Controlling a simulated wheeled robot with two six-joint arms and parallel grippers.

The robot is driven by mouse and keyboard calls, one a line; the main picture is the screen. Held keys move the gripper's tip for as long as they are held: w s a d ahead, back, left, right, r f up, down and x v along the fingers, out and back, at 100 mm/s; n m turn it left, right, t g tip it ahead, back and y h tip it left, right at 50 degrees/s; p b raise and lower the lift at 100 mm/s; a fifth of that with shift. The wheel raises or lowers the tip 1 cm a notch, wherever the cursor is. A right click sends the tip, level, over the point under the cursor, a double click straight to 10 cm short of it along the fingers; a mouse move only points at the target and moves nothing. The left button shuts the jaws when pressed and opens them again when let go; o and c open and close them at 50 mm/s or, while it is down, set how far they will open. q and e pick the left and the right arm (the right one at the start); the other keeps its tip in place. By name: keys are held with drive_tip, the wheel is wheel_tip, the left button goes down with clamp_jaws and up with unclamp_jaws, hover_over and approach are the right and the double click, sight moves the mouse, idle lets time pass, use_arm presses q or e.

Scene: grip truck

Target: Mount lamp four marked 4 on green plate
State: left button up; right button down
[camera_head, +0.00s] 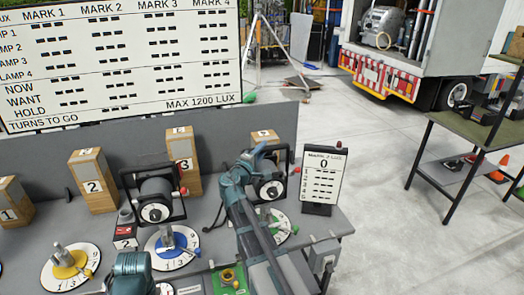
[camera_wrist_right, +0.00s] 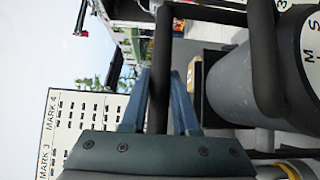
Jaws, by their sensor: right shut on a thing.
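My right gripper (camera_head: 262,155) is shut on the dark yoke bar of a lamp (camera_head: 268,187). In the right wrist view the bar (camera_wrist_right: 163,65) runs between the two blue fingers (camera_wrist_right: 163,105), and the grey lamp body (camera_wrist_right: 235,85) is at the right. I cannot read a 4 on the lamp. The green plate (camera_head: 284,224), a white numbered dial with a green middle, lies on the bench below the lamp. My right arm hides part of it. I cannot tell whether the lamp touches it. A teal part of my left arm shows at the bottom left; its fingertips are out of view.
Another lamp (camera_head: 155,198) stands left, behind the blue plate (camera_head: 160,262). The yellow plate (camera_head: 62,282) is farther left. Numbered wooden blocks (camera_head: 94,190) line the back of the bench. A lux display (camera_head: 322,178) stands right of the held lamp. A green square fixture (camera_head: 231,287) is in front.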

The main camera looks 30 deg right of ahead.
drive_tip(key=c, duration=0.6)
unclamp_jaws()
drive_tip(key=v, duration=1.4)
drive_tip(key=shift+d+f, duration=0.1)
drive_tip(key=s+a+f+m+g+y+b, duration=0.1)
drive_tip(key=s+a+f+g+y, duration=0.25)
drive_tip(key=a+f, duration=0.35)
drive_tip(key=s+a+f+m+g+y+b, duration=0.1)
drive_tip(key=s+a+f+g+y, duration=0.15)
drive_tip(key=s+a+f, duration=0.4)
drive_tip(key=s+a+f+m+g+y+b, duration=0.1)
drive_tip(key=s+a+f+m+g+y, duration=0.2)
drive_tip(key=f, duration=0.6)
drive_tip(key=s+a+f+n+g+y, duration=0.1)
drive_tip(key=s+a+f+y, duration=0.2)
drive_tip(key=s+a, duration=0.3)
drive_tip(key=a+y+b, duration=0.1)
drive_tip(key=a, duration=0.2)
drive_tip(key=shift+a+n, duration=0.15)
drive_tip(key=shift+n, duration=0.25)
